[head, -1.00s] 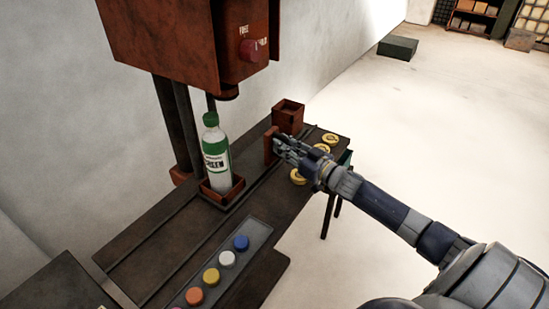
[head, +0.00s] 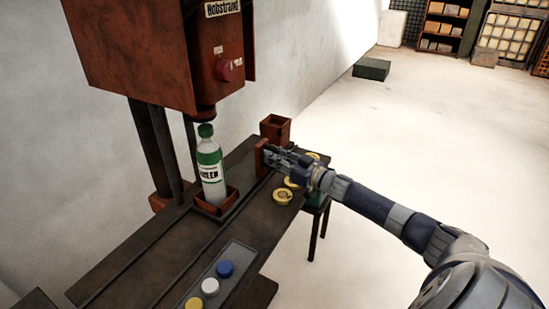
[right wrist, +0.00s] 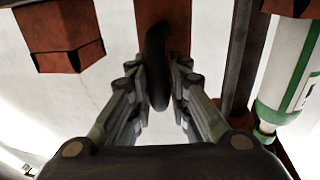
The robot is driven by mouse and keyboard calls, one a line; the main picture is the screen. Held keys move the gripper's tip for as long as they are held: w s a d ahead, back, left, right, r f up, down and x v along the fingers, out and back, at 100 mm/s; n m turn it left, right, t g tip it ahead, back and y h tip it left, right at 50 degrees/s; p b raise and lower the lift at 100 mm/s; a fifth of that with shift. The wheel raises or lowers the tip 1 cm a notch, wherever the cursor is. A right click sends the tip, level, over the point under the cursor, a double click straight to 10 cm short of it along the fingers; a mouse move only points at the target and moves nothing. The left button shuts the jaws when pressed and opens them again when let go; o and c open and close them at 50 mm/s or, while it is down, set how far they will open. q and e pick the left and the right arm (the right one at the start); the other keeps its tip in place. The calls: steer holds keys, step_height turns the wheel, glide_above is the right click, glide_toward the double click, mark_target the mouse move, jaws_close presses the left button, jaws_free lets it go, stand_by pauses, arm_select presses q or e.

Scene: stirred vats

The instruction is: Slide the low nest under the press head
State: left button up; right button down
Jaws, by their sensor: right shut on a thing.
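A low open red-brown nest (head: 228,201) stands on the dark bench with a white and green bottle (head: 211,170) upright in it. The press head (head: 205,112) hangs from the red press body, and the bottle's cap appears just below it in the picture. A taller red-brown open box (head: 275,129) stands farther back. My right gripper (head: 268,153) is shut on the dark handle of an upright red-brown plate (head: 260,160), between the bottle and the box. The right wrist view shows the dark handle (right wrist: 156,65) between the fingers. My left gripper is not in view.
A grey tray (head: 240,257) with coloured caps lies near the front of the bench (head: 150,245). Several yellow round pieces (head: 282,196) lie beside my right gripper. The press columns (head: 150,150) rise behind the bottle. The floor on the right is open.

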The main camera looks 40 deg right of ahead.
steer(key=c, duration=1.6)
jaws_free()
steer(key=shift+w+d+r, duration=0.15)
steer(key=shift+d+r, duration=0.2)
steer(key=shift+d, duration=0.15)
steer(key=shift+f, duration=0.1)
steer(key=shift+s+a+f, duration=0.1)
steer(key=shift+s, duration=0.35)
steer(key=shift+s+d+f, duration=0.1)
steer(key=shift+s+d, duration=0.3)
steer(key=shift+s, duration=1.4)
steer(key=shift+s+d+f, duration=0.1)
steer(key=shift+s+d, duration=0.25)
steer(key=shift+s, duration=1.5)
steer(key=shift+s+d, duration=0.4)
steer(key=shift+s, duration=1.4)
